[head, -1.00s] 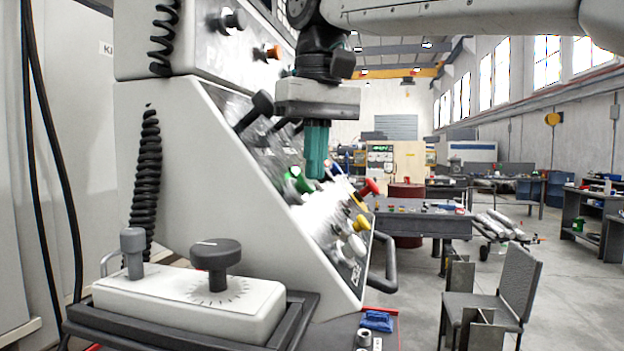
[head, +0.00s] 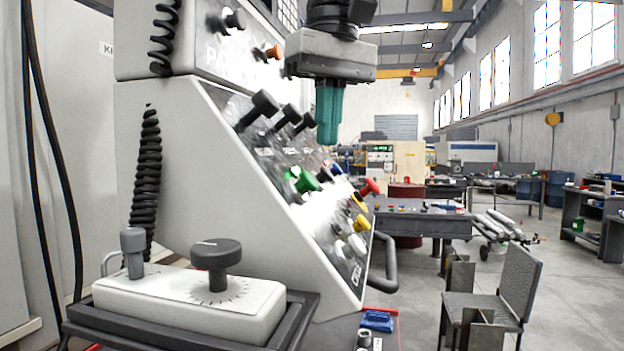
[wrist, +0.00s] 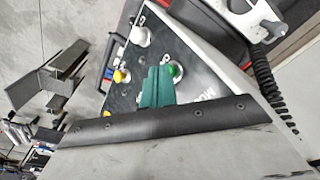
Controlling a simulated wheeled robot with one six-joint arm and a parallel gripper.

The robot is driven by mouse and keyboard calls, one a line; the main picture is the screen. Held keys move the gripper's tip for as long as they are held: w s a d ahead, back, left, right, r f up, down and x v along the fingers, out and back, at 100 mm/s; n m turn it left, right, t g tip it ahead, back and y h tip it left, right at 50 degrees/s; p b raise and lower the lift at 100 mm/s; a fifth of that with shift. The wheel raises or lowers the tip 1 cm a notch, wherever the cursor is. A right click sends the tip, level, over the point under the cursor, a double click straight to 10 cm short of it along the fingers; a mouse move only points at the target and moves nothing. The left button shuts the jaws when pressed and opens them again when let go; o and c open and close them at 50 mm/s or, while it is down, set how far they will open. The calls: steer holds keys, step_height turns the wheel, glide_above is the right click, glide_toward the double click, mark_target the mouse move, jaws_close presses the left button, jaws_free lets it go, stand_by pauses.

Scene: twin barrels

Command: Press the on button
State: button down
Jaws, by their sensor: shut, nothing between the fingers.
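The sloped control panel (head: 290,165) carries a green button (head: 306,181), which also shows in the wrist view (wrist: 175,70) just right of my fingertips. No label I can read marks it as the on button. My gripper (head: 328,141), with teal fingers, points down and is shut and empty. In the head view it hangs above the panel, up and right of the green button and apart from it. The fingers (wrist: 159,70) also show in the wrist view.
A red knob (head: 370,187), a yellow knob (head: 360,223) and white knobs (head: 357,244) sit lower on the panel. Black levers (head: 264,104) stick out near its top. A grey control box (head: 190,300) with a dial stands in front.

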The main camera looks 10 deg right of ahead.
step_height(320, 180, up, 4)
steer(key=shift+s+d, duration=0.1)
steer(key=shift+s, duration=0.05)
steer(key=shift+d+f, duration=0.1)
stand_by(0.5)
